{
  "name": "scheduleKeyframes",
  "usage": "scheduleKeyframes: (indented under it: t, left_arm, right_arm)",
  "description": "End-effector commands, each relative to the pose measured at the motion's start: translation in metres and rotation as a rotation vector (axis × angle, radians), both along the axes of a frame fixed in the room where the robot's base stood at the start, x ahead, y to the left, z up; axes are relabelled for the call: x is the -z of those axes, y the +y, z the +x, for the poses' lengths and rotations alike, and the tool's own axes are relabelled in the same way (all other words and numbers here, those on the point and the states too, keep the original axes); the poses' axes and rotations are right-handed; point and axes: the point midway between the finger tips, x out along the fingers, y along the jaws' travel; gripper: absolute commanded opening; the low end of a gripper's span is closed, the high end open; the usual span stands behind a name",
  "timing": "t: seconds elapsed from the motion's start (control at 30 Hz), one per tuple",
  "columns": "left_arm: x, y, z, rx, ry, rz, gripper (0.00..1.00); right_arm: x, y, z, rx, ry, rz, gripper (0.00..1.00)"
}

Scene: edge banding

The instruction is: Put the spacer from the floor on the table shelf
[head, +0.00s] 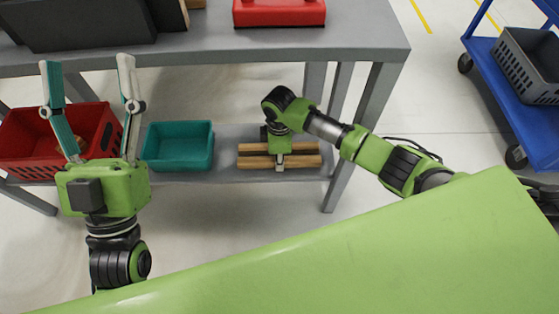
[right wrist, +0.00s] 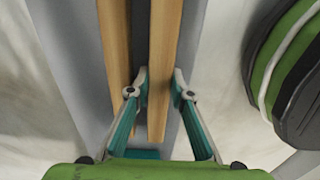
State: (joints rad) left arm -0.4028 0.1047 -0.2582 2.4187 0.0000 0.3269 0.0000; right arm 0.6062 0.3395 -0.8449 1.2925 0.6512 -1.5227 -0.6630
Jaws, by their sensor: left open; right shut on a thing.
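Two long wooden spacers lie side by side over the grey lower table shelf (head: 222,175). In the head view my right gripper (head: 279,163) points down over the front spacer (head: 305,161), with the back spacer (head: 308,148) behind it. In the right wrist view the gripper (right wrist: 159,74) is shut on one spacer (right wrist: 163,40), a finger on each side. The other spacer (right wrist: 122,60) lies just left of the fingers. Whether the held spacer touches the shelf cannot be told. My left gripper (head: 87,64) is open and empty, in front of the table's left part.
A teal bin (head: 178,166) and a red crate (head: 20,133) stand on the shelf, left of the spacers. The grey tabletop (head: 360,32) overhangs it, with a red box (head: 279,13) on top. A table leg (head: 350,165) stands close right. A blue cart (head: 535,130) is far right.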

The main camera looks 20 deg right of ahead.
Motion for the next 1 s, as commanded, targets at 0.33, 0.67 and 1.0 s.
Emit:
scheduleKeyframes:
  t: [0.33,0.67,1.0]
  left_arm:
    - [-0.0082,0.0012,-0.0088,0.003,-0.054,-0.016,0.61]
    - [-0.0085,0.0013,-0.0090,0.003,-0.055,-0.016,0.61]
    - [-0.0056,0.0009,-0.0052,0.002,-0.032,-0.010,0.61]
  right_arm:
    - [0.0048,0.0003,-0.0002,-0.001,0.000,0.000,0.00]
    - [0.0078,0.0003,-0.0004,-0.001,0.000,0.000,0.27]
    - [0.0033,-0.0002,-0.0004,0.000,0.000,-0.001,0.27]
